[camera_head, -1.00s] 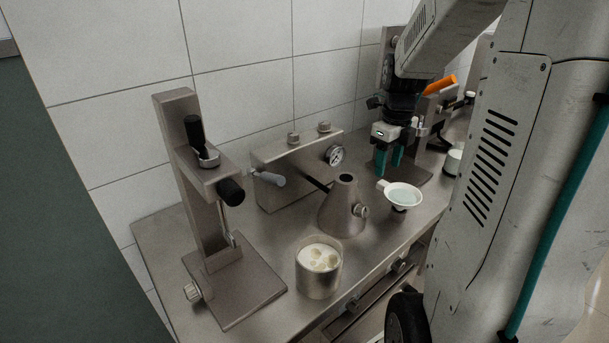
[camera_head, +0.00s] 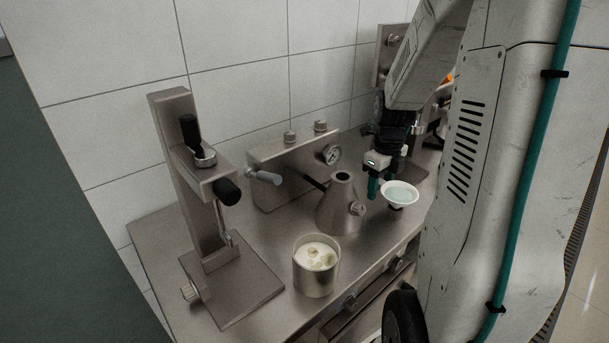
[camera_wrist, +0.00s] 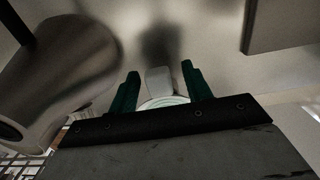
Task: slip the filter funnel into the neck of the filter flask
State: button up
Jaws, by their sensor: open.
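The filter funnel (camera_head: 401,194) is a shallow white dish with a pale inside, at the right of the bench in the head view. In the wrist view its white tab (camera_wrist: 158,80) shows between my two green fingers, with part of the rim below. The filter flask (camera_head: 341,207) is a metal cone with an open dark neck, standing left of the funnel; its body also fills the left of the wrist view (camera_wrist: 70,75). My gripper (camera_wrist: 160,90) is open, its fingers on either side of the tab. I cannot tell whether they touch it.
A metal beaker (camera_head: 316,268) with pale contents stands in front of the flask. A press stand (camera_head: 205,200) is at the left. A box with a gauge (camera_head: 290,170) stands behind the flask.

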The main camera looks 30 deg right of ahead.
jog(key=shift+c, duration=0.3)
grip_shut()
jog(key=shift+r, duration=0.15)
jog(key=shift+r, duration=3.95)
